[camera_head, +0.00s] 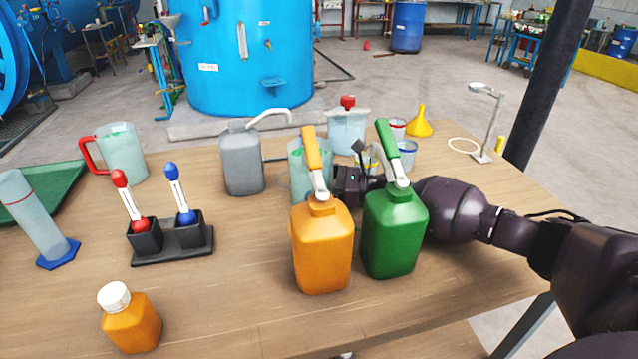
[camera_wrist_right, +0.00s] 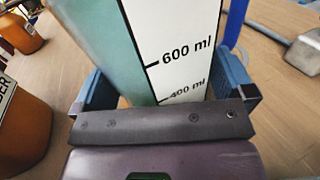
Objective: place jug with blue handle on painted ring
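The jug with blue handle is a pale see-through beaker with a millilitre scale. It stands in the head view (camera_head: 297,165), partly hidden behind the orange canister. In the right wrist view its wall (camera_wrist_right: 135,45) is close up and its blue handle (camera_wrist_right: 236,20) shows behind. My right gripper (camera_wrist_right: 165,95) has a blue finger on each side of the jug with no clear gap, so it looks shut on it. Whether the base touches the table is hidden. A thin pale painted ring (camera_head: 450,141) lies empty at the table's far right. My left gripper is not in view.
An orange canister (camera_head: 322,255) and a green canister (camera_head: 392,240) stand in front of my right gripper. A grey canister (camera_head: 242,160), a red-lidded vessel (camera_head: 346,135), small cups and a yellow funnel (camera_head: 419,122) are close by. A lamp-like stand (camera_head: 490,125) is beside the ring.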

